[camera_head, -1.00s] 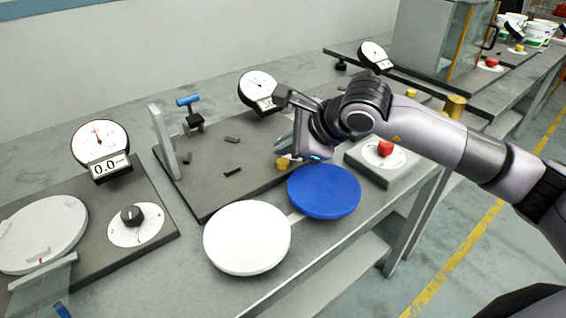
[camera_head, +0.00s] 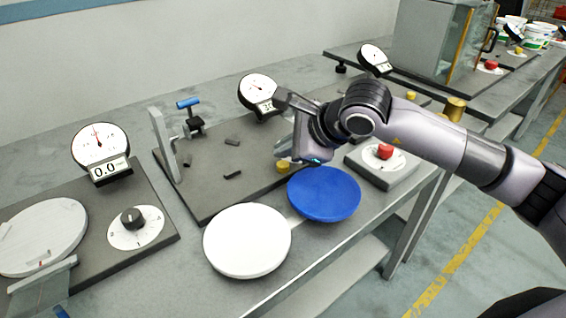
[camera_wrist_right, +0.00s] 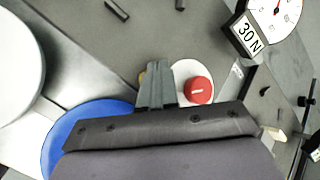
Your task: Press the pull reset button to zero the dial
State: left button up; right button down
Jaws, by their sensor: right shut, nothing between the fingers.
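The middle dial gauge (camera_head: 258,92) has a white face and a small display; in the right wrist view the display (camera_wrist_right: 247,36) reads 30 N. A yellow button (camera_head: 283,167) sits on the dark plate near the front edge. In the right wrist view the yellow button (camera_wrist_right: 142,78) is mostly hidden behind my fingers. A red knob (camera_wrist_right: 198,90) on a white disc sits beside them; my arm hides it in the head view. I cannot read which one is labelled reset. My right gripper (camera_head: 287,153), also in the wrist view (camera_wrist_right: 155,66), is shut and empty, close over the yellow button.
A blue round plate (camera_head: 323,193) and a white one (camera_head: 247,240) stand in front. A grey box with a red button (camera_head: 385,152) is to the right. A blue-handled clamp (camera_head: 190,108) and small dark blocks (camera_head: 232,174) are on the plate. Another dial (camera_head: 100,150) reads 0.0.

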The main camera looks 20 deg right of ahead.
aim_at(286, 167)
dwell(0.8)
jog(key=shift+f+b, duration=0.4)
jog(key=shift+b, duration=0.35)
jog(key=shift+f+b, duration=0.6)
jog(key=shift+b, duration=0.1)
dwell(0.4)
jog(key=shift+r, duration=0.15)
jog(key=shift+r+p, duration=0.35)
jog(key=shift+r, duration=0.45)
jog(key=shift+r, duration=0.1)
jog(key=shift+r+p, duration=1.25)
jog(key=shift+r, duration=1.2)
